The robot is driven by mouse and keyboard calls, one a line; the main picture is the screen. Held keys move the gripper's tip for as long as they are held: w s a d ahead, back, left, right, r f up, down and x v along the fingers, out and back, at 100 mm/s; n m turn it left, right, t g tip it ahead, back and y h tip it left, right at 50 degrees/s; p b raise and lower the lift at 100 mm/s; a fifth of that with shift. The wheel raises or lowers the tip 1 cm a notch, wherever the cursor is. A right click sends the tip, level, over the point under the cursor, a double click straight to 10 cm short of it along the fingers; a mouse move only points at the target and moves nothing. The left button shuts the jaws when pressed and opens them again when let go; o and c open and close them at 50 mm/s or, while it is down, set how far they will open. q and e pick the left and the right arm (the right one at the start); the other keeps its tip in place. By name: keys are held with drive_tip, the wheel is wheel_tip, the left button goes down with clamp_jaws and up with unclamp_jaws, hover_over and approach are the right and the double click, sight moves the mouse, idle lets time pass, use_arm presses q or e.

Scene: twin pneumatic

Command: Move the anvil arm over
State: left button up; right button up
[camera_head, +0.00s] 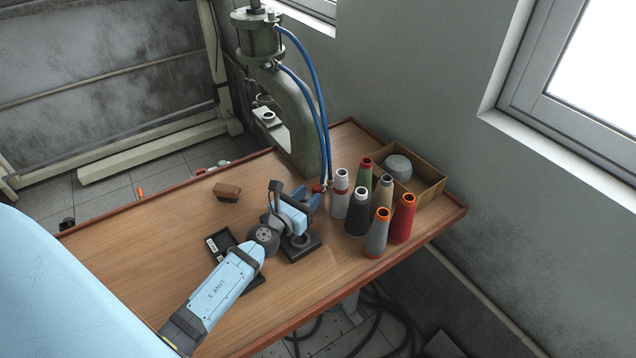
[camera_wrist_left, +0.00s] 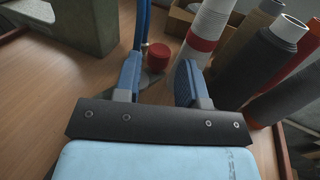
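The green-grey pneumatic press (camera_head: 297,105) stands at the back edge of the table, with blue hoses on its right. A pale block with a dark ring (camera_head: 268,118) sits at its left side; I cannot tell whether this is the anvil arm. My left gripper (camera_head: 312,198) is low over the table near the press foot. In the left wrist view its blue fingers (camera_wrist_left: 157,80) are apart and nothing is held. A red knob (camera_wrist_left: 158,54) is beyond and between the fingertips; it also shows in the head view (camera_head: 317,188). My right gripper is out of view.
Several thread cones (camera_head: 358,212) stand close to the right of my left gripper. A cardboard box (camera_head: 428,180) with a grey roll is behind them. A brown block (camera_head: 227,192) and a black tray (camera_head: 222,243) lie to the left. The table's left front is clear.

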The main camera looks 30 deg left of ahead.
sight(315, 190)
use_arm(q)
drive_tip(key=shift+w, duration=2.35)
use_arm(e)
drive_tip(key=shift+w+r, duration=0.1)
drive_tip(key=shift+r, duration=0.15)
use_arm(q)
clamp_jaws()
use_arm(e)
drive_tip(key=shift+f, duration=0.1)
use_arm(q)
drive_tip(key=shift+d, duration=0.1)
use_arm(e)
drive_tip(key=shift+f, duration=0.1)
